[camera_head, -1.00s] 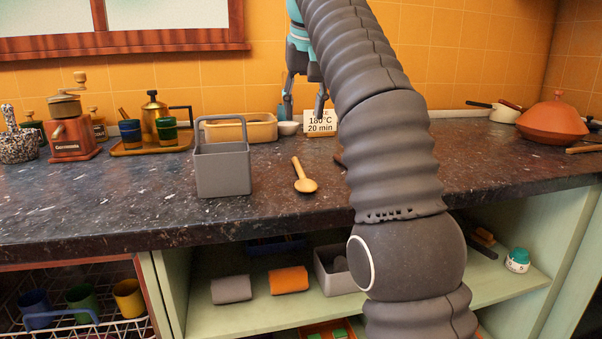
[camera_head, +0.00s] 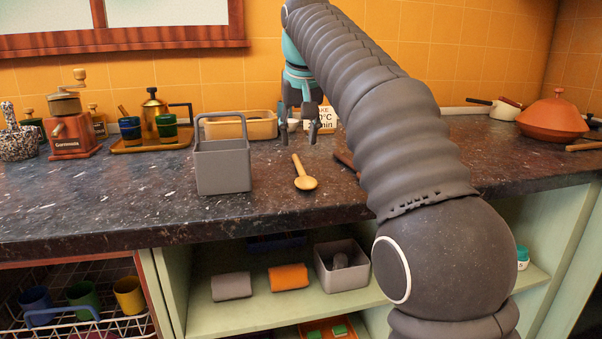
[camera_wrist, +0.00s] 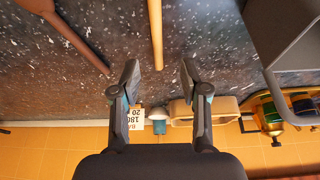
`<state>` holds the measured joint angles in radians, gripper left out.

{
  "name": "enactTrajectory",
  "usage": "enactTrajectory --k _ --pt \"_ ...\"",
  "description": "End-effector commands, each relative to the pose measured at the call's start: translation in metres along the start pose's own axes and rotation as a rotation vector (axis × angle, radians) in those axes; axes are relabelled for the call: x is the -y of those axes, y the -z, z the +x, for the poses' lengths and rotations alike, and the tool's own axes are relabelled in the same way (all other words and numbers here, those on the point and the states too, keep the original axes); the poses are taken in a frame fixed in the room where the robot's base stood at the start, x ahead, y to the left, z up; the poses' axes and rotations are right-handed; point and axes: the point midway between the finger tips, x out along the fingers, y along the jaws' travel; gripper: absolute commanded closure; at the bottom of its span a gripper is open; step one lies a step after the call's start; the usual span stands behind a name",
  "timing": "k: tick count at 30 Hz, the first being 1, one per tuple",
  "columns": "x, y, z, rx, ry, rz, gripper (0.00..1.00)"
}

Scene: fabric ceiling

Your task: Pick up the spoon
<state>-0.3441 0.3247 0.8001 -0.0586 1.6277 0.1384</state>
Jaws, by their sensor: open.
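The wooden spoon (camera_head: 304,176) lies on the dark stone counter, its bowl toward the front edge and its handle pointing back. In the wrist view only its handle (camera_wrist: 156,32) shows, at the top centre between the lines of the two fingers; the bowl is out of that view. My gripper (camera_head: 298,139) is open and empty, above the counter behind the spoon's handle end. In the wrist view my gripper (camera_wrist: 158,72) has its fingers well apart, with the handle end between the fingertips in the picture. Whether it is level with the handle I cannot tell.
A grey caddy (camera_head: 222,168) stands left of the spoon. A dark brown utensil (camera_wrist: 66,36) lies on the other side, partly behind my arm in the head view. A tan dish (camera_head: 240,127), a small white bowl and a sign (camera_head: 327,118) stand behind. The counter (camera_head: 120,200) front left is clear.

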Motion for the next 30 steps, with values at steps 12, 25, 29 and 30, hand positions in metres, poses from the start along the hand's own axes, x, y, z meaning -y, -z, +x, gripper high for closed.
enactTrajectory --k 12,25,29,30 --pt "-0.003 -0.001 0.034 0.003 0.000 0.001 0.55" --pt "-0.004 0.000 0.068 0.000 0.000 0.000 0.55" --pt "-0.004 0.000 0.068 0.000 0.000 0.000 0.58" --pt "-0.004 0.000 0.068 0.000 0.000 0.000 0.68"
